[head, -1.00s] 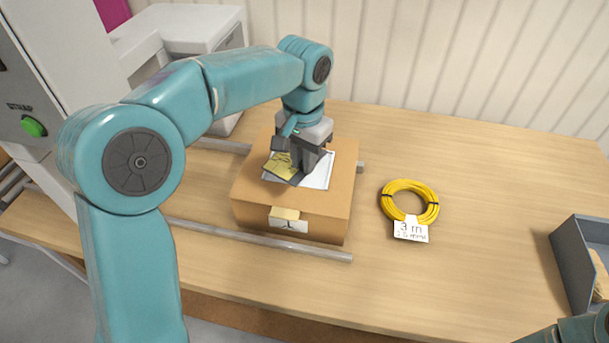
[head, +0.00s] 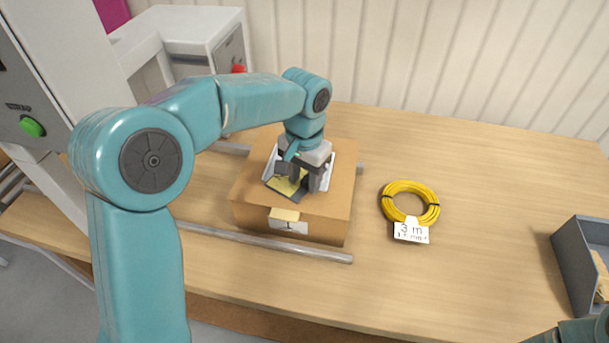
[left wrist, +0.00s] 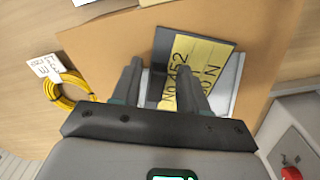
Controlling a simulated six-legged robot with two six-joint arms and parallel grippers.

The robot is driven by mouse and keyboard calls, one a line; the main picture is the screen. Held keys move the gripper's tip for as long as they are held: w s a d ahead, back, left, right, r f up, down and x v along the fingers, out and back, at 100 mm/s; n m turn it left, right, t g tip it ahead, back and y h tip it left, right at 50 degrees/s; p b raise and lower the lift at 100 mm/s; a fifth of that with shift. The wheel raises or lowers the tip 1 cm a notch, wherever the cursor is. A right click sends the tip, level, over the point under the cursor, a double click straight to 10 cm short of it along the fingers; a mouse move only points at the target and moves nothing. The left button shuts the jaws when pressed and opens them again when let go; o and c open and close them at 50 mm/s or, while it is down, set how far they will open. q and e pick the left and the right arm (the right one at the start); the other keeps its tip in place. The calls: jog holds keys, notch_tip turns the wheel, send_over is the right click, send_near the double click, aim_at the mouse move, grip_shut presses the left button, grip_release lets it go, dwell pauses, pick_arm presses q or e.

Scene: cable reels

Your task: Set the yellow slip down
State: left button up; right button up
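The yellow slip (head: 287,186) lies with a dark flat plate (head: 284,193) on top of the cardboard box (head: 251,190), over a white sheet (head: 328,166). In the left wrist view the slip (left wrist: 208,54) carries printed letters and numbers, and the dark plate (left wrist: 166,42) shows beside it. My left gripper (head: 299,182) is low over the box top, pointing down. In the left wrist view its two fingers (left wrist: 159,68) stand apart, with one finger overlapping part of the slip. I cannot tell whether that finger touches it. My right gripper is out of view.
A yellow cable coil (head: 409,204) with a white "3 m" tag (head: 411,232) lies right of the box. A grey bin (head: 577,262) stands at the right edge. Metal rails (head: 270,244) run by the box; a machine (head: 36,100) stands left. Table behind the coil is clear.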

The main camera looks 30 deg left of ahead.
aim_at(305, 179)
pick_arm(q)
jog(key=shift+r, duration=0.15)
notch_tip(305, 179, up, 12)
jog(key=p, duration=0.1)
dwell(0.3)
dwell(0.5)
